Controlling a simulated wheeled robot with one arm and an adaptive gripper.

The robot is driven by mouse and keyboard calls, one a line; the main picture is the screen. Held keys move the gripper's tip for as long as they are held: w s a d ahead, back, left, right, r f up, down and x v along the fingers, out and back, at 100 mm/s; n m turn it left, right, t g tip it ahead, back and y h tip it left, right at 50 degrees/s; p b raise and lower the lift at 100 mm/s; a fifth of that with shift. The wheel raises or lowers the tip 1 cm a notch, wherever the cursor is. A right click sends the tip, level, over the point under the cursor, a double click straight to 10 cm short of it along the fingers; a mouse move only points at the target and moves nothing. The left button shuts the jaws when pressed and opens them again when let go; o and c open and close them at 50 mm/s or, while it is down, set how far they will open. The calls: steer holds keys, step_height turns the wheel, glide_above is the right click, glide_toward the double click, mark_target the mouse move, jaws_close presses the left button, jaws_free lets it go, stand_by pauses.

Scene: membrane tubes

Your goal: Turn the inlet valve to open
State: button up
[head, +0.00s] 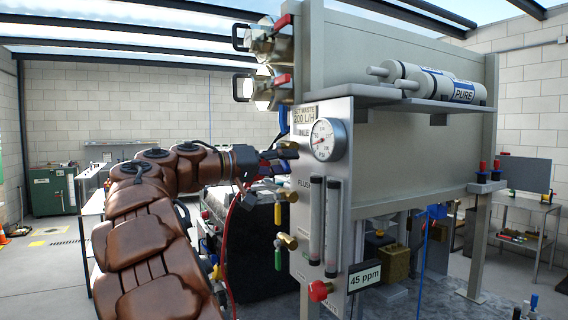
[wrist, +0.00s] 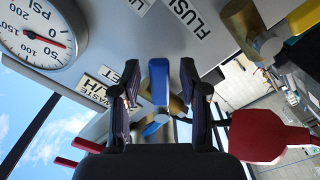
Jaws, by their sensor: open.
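The inlet valve has a blue lever (wrist: 158,82) on a brass body, in the middle of the wrist view. Its label on the grey panel is partly covered by my left finger. My gripper (wrist: 159,92) is open, with one dark finger on each side of the blue lever. Gaps show between the lever and both fingers, so it is not clamped.
The pressure gauge (head: 325,139) is on the panel (head: 337,112). Yellow (head: 278,214) and green (head: 278,254) handles stick out below. Two filter vessels (head: 268,92) project above.

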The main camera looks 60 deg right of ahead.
steer(key=shift+a, duration=0.1)
steer(key=v, duration=1.2)
